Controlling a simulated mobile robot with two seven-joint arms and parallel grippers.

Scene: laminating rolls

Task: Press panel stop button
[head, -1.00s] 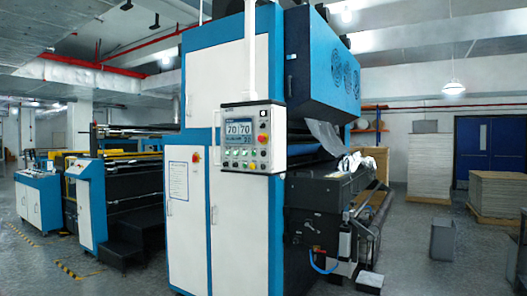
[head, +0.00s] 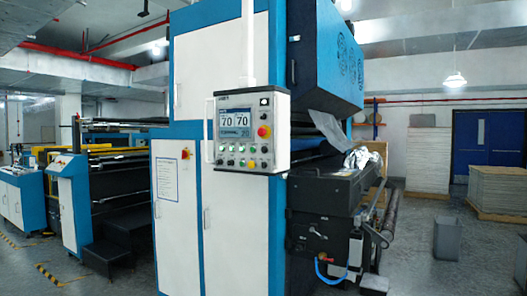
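The control panel (head: 284,150) is a white box on the front of the tall blue and white machine, near the middle of the head view. It has a screen (head: 231,122) reading 70 and 70. A red round button (head: 264,132) sits right of the screen, with a black knob (head: 264,102) above it. Several small green and pale buttons (head: 237,149) line the lower part. Their labels are too small to read. A second red button (head: 185,154) is on the cabinet, left of the panel. Neither of my grippers is in view.
The laminating machine (head: 178,230) fills the middle. A roller unit (head: 330,205) juts out on its right. A dark step (head: 112,258) stands at left. A grey bin (head: 446,240) and stacked sheets on a pallet (head: 495,190) are at right. Grey floor is open at right.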

